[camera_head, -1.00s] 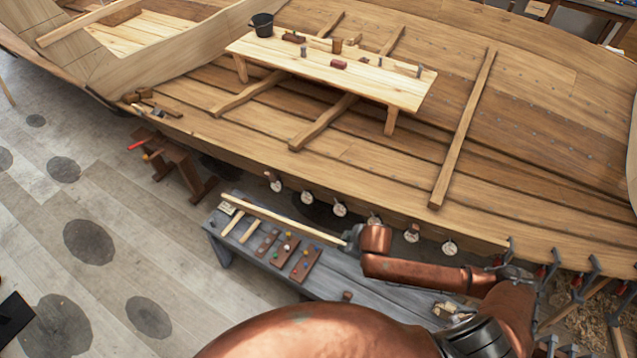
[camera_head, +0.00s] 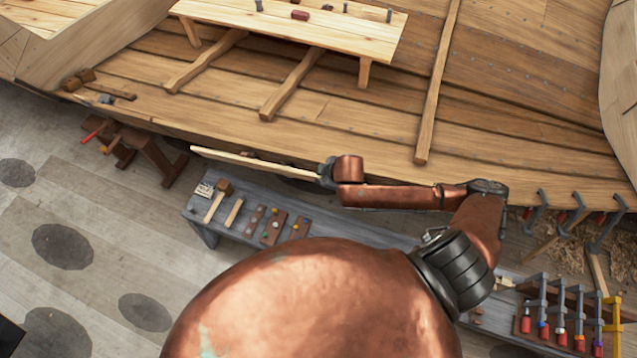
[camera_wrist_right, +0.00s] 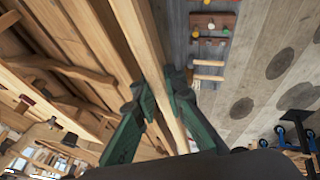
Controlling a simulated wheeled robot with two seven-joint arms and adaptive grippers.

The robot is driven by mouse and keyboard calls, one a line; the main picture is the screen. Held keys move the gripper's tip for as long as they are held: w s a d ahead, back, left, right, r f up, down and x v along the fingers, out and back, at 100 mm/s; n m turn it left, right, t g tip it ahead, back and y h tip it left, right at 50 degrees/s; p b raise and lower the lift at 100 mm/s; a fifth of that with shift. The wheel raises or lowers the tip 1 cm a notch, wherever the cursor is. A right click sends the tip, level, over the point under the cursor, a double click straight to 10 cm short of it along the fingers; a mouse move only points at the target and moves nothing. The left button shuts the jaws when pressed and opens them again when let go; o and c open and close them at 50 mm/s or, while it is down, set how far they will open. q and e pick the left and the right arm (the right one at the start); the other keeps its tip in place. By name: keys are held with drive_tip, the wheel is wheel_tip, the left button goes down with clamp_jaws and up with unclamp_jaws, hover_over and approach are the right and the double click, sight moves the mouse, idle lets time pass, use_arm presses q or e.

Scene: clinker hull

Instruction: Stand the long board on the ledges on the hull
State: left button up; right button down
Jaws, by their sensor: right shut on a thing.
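My right gripper (camera_head: 326,172) is shut on the long board (camera_head: 255,164) near the board's right end. The pale, narrow board reaches left from it, over the back edge of the grey bench and close to the hull's (camera_head: 350,120) near lower edge. In the right wrist view the board (camera_wrist_right: 144,38) runs between the two green fingers of the gripper (camera_wrist_right: 160,105). I cannot make out the ledges; the board and my arm cover much of the hull's lower edge. Whether the board touches the hull I cannot tell. My left gripper is not in view.
The grey bench (camera_head: 210,228) below the board carries mallets (camera_head: 216,200) and small brown blocks (camera_head: 273,230). A wooden trestle table (camera_head: 330,40) stands inside the hull. A sawhorse (camera_head: 150,155) is at left, and clamps (camera_head: 560,310) are at lower right.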

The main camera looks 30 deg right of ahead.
drive_tip(key=shift+w+d+r+b, duration=0.15)
drive_tip(key=shift+w+d+r, duration=0.15)
drive_tip(key=shift+w+d, duration=0.2)
drive_tip(key=shift+w+d+r+b, duration=0.15)
drive_tip(key=shift+w+d+r, duration=0.2)
drive_tip(key=shift+w, duration=0.15)
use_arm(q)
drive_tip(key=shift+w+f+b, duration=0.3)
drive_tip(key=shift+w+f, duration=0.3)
use_arm(e)
drive_tip(key=shift+w+d+r, duration=0.3)
drive_tip(key=shift+w+d, duration=0.25)
drive_tip(key=shift+w+d+r, duration=0.25)
drive_tip(key=shift+w+d, duration=0.3)
drive_tip(key=shift+f, duration=0.15)
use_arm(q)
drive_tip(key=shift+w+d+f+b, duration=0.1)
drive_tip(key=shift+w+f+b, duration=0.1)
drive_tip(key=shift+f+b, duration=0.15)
use_arm(e)
drive_tip(key=shift+w+d+f, duration=0.2)
drive_tip(key=shift+d+f, duration=0.05)
drive_tip(key=shift+f, duration=0.45)
drive_tip(key=shift+w+d+f, duration=0.2)
drive_tip(key=shift+f, duration=0.5)
drive_tip(key=shift+f, duration=0.15)
